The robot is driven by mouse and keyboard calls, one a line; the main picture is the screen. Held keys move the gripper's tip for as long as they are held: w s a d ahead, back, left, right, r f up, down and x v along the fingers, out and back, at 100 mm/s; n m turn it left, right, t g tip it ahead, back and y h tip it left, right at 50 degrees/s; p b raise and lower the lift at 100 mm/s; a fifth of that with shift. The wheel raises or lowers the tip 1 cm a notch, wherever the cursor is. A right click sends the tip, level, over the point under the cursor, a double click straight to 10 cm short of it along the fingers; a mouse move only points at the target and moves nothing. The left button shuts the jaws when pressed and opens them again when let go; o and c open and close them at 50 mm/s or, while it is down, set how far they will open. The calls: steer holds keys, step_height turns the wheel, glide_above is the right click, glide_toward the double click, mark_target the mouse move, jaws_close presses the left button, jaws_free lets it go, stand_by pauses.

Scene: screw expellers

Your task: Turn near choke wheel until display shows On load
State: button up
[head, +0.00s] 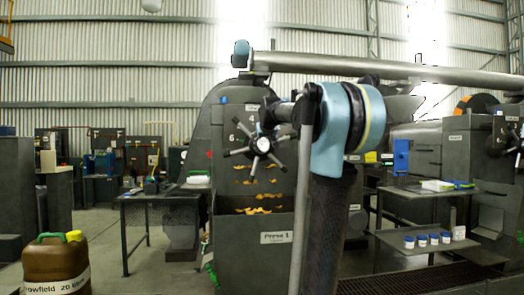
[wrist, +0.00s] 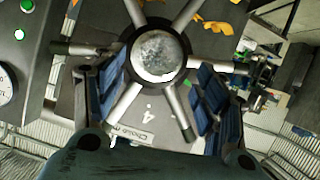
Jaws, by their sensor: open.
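The near choke wheel (head: 262,145) is a dark hub with a pale centre and several spokes, on the front of the grey press marked "Press 1" (head: 276,237). Numbers show around it on the panel. In the wrist view the wheel's hub (wrist: 158,56) fills the upper middle, its metal spokes spreading out. My gripper (wrist: 155,95) is open, its blue-padded fingers to the left and right of the hub, among the spokes. I cannot tell whether the pads touch the spokes. A "Choke" label (wrist: 130,133) shows below the hub. In the head view my arm hides part of the press. I cannot make out a readable display.
A brown 20-litre container (head: 55,265) stands at the lower left. A dark table (head: 150,197) is left of the press. A grey shelf (head: 425,240) with several blue-and-white jars stands at right. Orange flakes (head: 258,210) show in the press opening. A second machine stands far right.

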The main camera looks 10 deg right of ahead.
mark_target(262, 146)
steer(key=x, duration=0.8)
steer(key=shift+w, duration=0.1)
steer(key=shift+a, duration=0.1)
steer(key=c, duration=1.5)
steer(key=shift+a, duration=0.1)
